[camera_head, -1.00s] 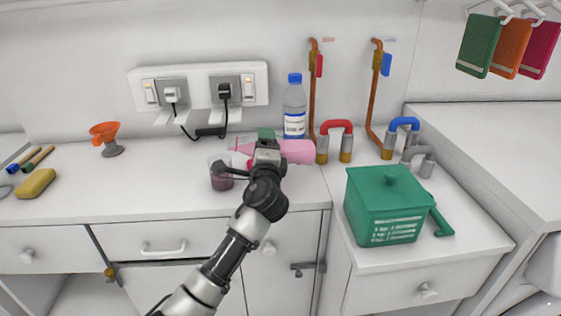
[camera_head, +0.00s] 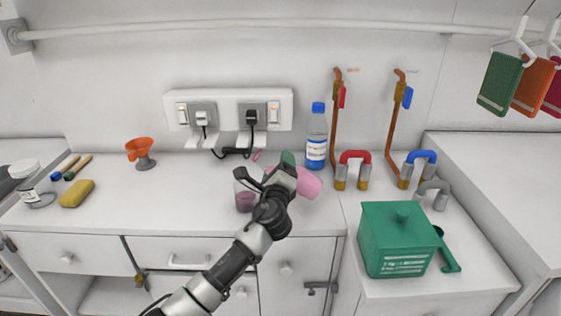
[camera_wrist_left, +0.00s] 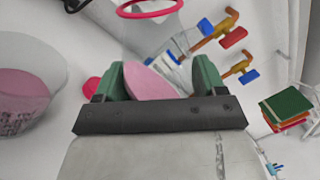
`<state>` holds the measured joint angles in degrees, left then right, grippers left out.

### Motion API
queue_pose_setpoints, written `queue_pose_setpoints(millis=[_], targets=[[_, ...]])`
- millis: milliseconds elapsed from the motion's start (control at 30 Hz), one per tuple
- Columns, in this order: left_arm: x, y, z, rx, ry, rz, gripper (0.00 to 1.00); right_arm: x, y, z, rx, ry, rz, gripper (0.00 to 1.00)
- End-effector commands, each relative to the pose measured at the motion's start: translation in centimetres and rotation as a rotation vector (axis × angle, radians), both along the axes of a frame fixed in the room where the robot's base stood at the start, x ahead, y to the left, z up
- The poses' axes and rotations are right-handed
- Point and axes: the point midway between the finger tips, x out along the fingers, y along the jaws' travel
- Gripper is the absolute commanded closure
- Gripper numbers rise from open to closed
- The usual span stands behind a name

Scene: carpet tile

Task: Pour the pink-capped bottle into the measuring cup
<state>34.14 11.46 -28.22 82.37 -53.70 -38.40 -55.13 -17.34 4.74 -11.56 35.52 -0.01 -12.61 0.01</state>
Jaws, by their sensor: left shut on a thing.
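My left gripper (camera_head: 284,172) is shut on the pink-capped bottle (camera_head: 310,184), which is see-through and holds pink liquid. It is tilted, its narrow end up to the left and its base low on the right. In the left wrist view the bottle (camera_wrist_left: 145,80) sits between the green fingers (camera_wrist_left: 160,85), with a pink ring at its neck. The measuring cup (camera_head: 245,201), clear with purplish-pink liquid, stands upright on the counter just left of the gripper. It also shows in the left wrist view (camera_wrist_left: 22,95). A pinkish-red disc (camera_wrist_left: 91,87) lies behind the fingers, perhaps the cap. My right gripper is out of view.
A blue-capped bottle (camera_head: 316,138) stands behind on the right, near the pipes (camera_head: 335,125). A green box (camera_head: 393,250) is at the front right. The counter between funnel and cup is clear.

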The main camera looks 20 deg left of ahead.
Motion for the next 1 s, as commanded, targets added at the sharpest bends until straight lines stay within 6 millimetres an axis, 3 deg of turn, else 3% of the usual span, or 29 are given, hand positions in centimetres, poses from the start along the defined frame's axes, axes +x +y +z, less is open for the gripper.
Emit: queue_pose_setpoints(millis=[33, 300, 600, 1000], targets=[[0.0, 0.1, 1.0, 0.027, 0.005, 0.000, 0.76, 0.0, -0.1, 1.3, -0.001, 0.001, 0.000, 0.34], [-0.2, 0.8, 2.0, 0.168, 0.047, 0.001, 0.76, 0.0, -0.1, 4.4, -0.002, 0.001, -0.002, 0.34], [-0.5, 1.7, 2.9, 0.339, 0.096, 0.000, 0.76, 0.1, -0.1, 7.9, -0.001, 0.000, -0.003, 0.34], [-0.3, 1.3, 3.5, 0.607, 0.174, 0.000, 0.76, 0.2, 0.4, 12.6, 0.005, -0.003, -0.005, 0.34]])
